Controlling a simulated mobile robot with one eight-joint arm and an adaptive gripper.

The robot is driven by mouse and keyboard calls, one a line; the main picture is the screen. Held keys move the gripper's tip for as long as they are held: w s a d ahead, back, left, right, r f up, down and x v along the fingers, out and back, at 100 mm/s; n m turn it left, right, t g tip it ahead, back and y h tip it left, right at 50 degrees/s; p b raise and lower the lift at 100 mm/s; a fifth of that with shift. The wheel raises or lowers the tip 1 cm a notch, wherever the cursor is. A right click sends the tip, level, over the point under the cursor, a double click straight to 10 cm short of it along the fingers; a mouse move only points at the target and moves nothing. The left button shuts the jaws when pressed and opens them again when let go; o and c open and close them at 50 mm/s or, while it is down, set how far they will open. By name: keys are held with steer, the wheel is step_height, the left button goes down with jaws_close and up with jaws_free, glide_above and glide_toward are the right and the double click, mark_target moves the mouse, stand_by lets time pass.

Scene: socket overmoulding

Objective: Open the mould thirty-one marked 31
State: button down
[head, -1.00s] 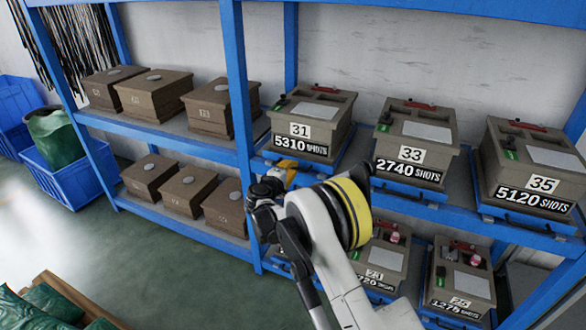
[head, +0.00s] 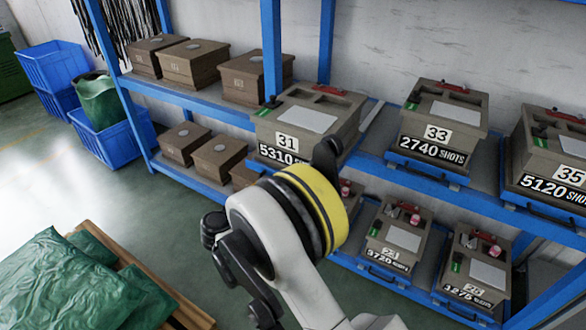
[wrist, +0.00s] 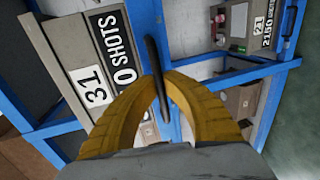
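Mould 31 (head: 345,118) is a grey-brown box with a pale top plate, a red part at the back and a green part at the left corner. Its front reads 31 and 5310. It juts out in front of the shelf upright; no raised lid shows. In the wrist view its labelled front (wrist: 68,50) lies left of my gripper (wrist: 158,78). The yellow fingers close from both sides on a thin black handle (wrist: 152,52) in front of the blue tray edge (wrist: 150,18). My arm hides the gripper and handle in the head view.
Mould 33 (head: 467,118) and mould 35 (head: 545,160) stand to the right on the blue shelf (head: 400,172). More moulds sit below. Brown boxes (head: 193,62) are at the left. A pallet with green sacks (head: 65,290) lies at the front left. Green floor between is clear.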

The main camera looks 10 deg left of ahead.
steer(key=f+v, duration=0.1)
steer(key=v, duration=0.7)
steer(key=shift+s+f, duration=0.4)
steer(key=c, duration=1.5)
jaws_free()
steer(key=shift+s+a+r, duration=0.1)
steer(key=shift+s+a, duration=0.1)
steer(key=shift+w, duration=0.15)
steer(key=v, duration=1.2)
steer(key=shift+d, duration=0.1)
